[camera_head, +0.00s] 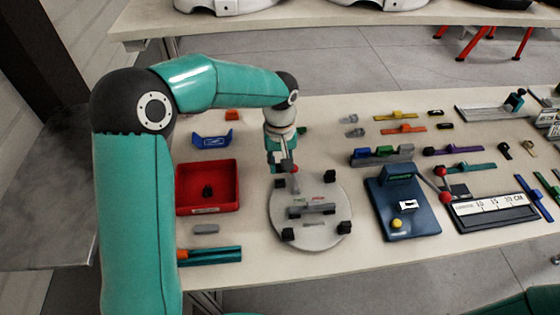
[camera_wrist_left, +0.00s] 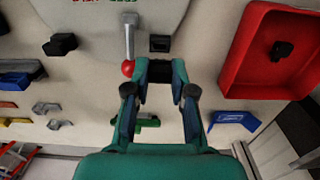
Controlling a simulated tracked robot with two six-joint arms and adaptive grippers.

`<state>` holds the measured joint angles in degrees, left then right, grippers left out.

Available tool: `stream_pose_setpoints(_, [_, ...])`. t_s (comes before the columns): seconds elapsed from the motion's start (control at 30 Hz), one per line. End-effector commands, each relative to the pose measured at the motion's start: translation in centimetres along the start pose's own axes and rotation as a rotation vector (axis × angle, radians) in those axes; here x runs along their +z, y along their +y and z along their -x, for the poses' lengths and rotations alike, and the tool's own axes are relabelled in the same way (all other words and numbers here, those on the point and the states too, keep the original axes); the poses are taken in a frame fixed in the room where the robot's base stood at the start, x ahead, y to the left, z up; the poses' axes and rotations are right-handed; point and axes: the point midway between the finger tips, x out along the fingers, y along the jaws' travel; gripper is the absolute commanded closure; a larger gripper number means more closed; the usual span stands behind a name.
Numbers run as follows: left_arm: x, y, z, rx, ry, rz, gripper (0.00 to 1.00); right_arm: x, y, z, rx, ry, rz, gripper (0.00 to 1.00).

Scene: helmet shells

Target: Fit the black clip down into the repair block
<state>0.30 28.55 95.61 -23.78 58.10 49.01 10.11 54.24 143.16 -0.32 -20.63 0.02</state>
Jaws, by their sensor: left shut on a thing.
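My left gripper (camera_head: 275,168) points down over the table just behind the round grey plate (camera_head: 270,205). In the left wrist view its fingers (camera_wrist_left: 159,72) are closed in on a small dark piece (camera_wrist_left: 158,67), which looks like the black clip; in the head view it is mostly hidden by the gripper. The repair block is not clearly marked. A long grey block (camera_head: 382,156) with coloured pieces in it stands right of the plate, but I cannot tell whether it is that block. My right gripper is out of view.
A lever with a red ball (camera_wrist_left: 128,69) stands close beside the gripper. Black blocks (camera_head: 343,227) sit around the plate's rim. A red tray (camera_head: 181,195) with a black piece is at left. A blue fixture (camera_head: 378,203) and a measuring board (camera_head: 492,212) lie to the right.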

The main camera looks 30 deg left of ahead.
Motion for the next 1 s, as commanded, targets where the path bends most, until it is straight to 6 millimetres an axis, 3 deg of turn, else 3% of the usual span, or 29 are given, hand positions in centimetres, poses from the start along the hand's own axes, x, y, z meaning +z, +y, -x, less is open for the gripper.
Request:
stream_pose_setpoints(0.1, [0.0, 0.1, -1.5, 0.0, 0.0, -0.001, 0.9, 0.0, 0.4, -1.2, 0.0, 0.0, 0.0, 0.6])
stream_pose_setpoints(0.3, [0.0, 0.1, -2.6, 0.0, 0.0, -0.003, 0.9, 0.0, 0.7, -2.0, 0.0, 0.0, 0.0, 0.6])
stream_pose_setpoints(1.0, [0.1, 0.2, -2.7, 0.0, 0.0, -0.004, 0.9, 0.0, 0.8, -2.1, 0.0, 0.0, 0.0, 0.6])
